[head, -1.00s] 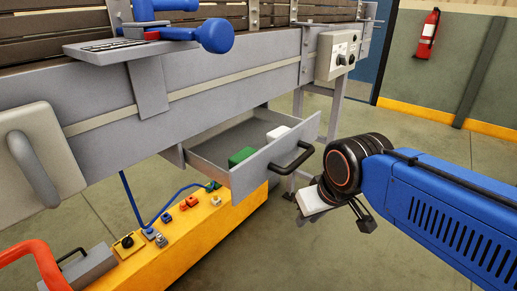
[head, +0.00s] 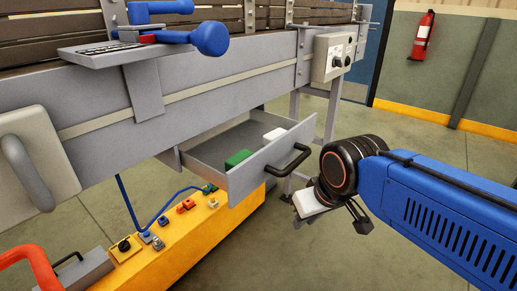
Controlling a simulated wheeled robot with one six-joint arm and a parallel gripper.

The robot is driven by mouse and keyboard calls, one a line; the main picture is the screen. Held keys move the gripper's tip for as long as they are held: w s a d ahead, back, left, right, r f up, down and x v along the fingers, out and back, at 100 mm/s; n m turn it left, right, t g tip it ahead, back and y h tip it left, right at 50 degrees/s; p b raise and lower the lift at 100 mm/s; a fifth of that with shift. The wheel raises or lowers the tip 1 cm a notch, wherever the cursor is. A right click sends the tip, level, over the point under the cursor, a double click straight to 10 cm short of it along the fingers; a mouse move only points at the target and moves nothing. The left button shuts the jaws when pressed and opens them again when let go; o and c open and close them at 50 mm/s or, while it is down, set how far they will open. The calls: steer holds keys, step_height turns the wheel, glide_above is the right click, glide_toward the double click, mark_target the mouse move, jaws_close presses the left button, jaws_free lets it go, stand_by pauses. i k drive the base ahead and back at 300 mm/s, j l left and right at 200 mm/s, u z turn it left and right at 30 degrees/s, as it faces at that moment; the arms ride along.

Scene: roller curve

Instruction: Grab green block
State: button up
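The green block (head: 238,159) lies in an open grey drawer (head: 252,180) under the conveyor, near the drawer's front panel. A white block (head: 274,134) lies to its right in the same drawer. The drawer's front carries a black handle (head: 290,163). My gripper (head: 332,224) is outside the drawer, to the right of and below the handle, pointing down. Its fingers look spread apart with nothing between them. The wrist partly hides the gripper.
A yellow box (head: 185,235) with several connectors and a blue cable stands below the drawer. The conveyor's grey side (head: 210,85) overhangs the drawer's back. A control box (head: 334,57) is mounted at right. The floor around my gripper is clear.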

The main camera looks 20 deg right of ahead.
mark_target(243, 154)
steer(key=k+l+z, duration=0.15)
steer(key=k+l, duration=0.65)
steer(key=l, duration=0.1)
